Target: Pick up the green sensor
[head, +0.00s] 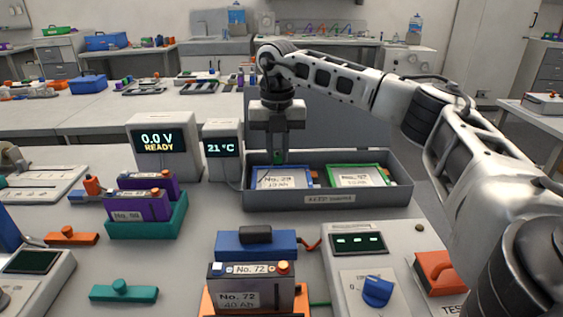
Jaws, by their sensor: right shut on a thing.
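My right gripper (278,150) points straight down over the back left of the grey tray (389,205). It is shut on a small dark green piece, the green sensor (278,157), just behind the blue-framed battery labelled No. 29 or similar. The fingers hide most of the sensor; I cannot tell whether it touches the battery. A green-framed battery (357,177) lies beside it in the tray. The temperature display (222,149) reads 21 °C, left of the gripper. My left gripper is out of view.
A display (162,145) reads 0.0 V READY. Purple batteries (141,208) stand in a teal holder. A No. 72 battery (252,290) stands in front of a blue block (257,244). A teal knobbed piece (123,292) and an orange one (70,237) lie at left.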

